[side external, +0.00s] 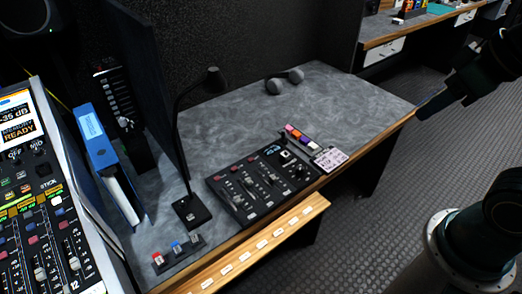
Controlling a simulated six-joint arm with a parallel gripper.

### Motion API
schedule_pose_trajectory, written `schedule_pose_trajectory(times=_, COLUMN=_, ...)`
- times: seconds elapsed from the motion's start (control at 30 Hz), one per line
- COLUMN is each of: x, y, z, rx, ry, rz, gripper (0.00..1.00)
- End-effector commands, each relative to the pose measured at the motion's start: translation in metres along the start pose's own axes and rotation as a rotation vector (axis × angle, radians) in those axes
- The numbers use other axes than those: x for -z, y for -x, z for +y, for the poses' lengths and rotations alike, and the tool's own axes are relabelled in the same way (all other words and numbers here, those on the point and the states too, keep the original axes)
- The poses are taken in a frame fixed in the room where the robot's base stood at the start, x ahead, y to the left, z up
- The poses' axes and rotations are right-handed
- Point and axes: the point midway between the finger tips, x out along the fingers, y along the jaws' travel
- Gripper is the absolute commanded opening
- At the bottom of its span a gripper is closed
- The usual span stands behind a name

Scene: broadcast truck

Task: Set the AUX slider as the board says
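A black control panel (235,200) with several sliders and knobs lies on the grey desk near its front edge. Its sliders have red and pale caps at differing heights. The labels are too small to read, so I cannot tell which one is AUX. A small white card (330,158) with dark, unreadable print lies by the panel's right end. I cannot tell whether it is the board. My gripper (428,107) is at the upper right, beyond the desk's right edge and apart from the panel. Whether its fingers are open or shut does not show.
A black desk lamp (188,208) stands left of the panel. A large mixing console (45,225) with a screen fills the left. The desk's right part (350,105) is clear.

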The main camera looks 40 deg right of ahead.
Motion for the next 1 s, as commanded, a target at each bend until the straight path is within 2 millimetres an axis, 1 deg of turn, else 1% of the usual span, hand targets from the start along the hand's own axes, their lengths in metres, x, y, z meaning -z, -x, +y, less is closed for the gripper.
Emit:
schedule_pose_trajectory(times=0.17, x=0.013, y=-0.002, z=-0.002, rx=0.005, ry=0.0, rz=-0.018, gripper=0.36)
schedule_pose_trajectory(times=0.27, x=0.025, y=-0.005, z=-0.004, rx=0.009, ry=0.0, rz=-0.036, gripper=0.36)
schedule_pose_trajectory(times=0.47, x=0.059, y=-0.017, z=-0.011, rx=0.018, ry=-0.002, rz=-0.082, gripper=0.36)
schedule_pose_trajectory(times=0.77, x=0.111, y=-0.05, z=-0.026, rx=0.028, ry=-0.005, rz=-0.154, gripper=0.36)
schedule_pose_trajectory(times=1.0, x=0.146, y=-0.087, z=-0.042, rx=0.032, ry=-0.006, rz=-0.211, gripper=0.36)
